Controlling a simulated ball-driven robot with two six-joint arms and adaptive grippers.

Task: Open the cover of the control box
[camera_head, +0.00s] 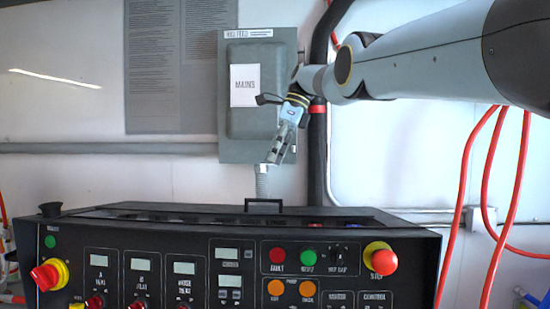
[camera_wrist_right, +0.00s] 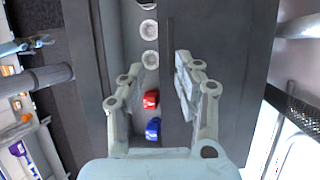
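A black control console (camera_head: 200,235) with a sloped front of buttons and displays stands at the bottom of the head view. A black handle (camera_head: 263,203) stands up at its back edge. A shut grey box (camera_head: 247,125) labelled MAINS is on the wall behind; the frames do not settle which one is the control box. My right gripper (camera_head: 275,158) hangs in front of the grey box's lower right, above the console, pointing down. In the wrist view its fingers (camera_wrist_right: 155,75) are apart and empty over a dark surface with red (camera_wrist_right: 151,99) and blue (camera_wrist_right: 153,129) parts. My left gripper is out of view.
Red hoses (camera_head: 484,200) hang at the right, and a dark vertical pipe (camera_head: 318,150) runs beside the grey box. Red stop knobs (camera_head: 384,262) stick out from the console front. The wall at the left is clear of my arms.

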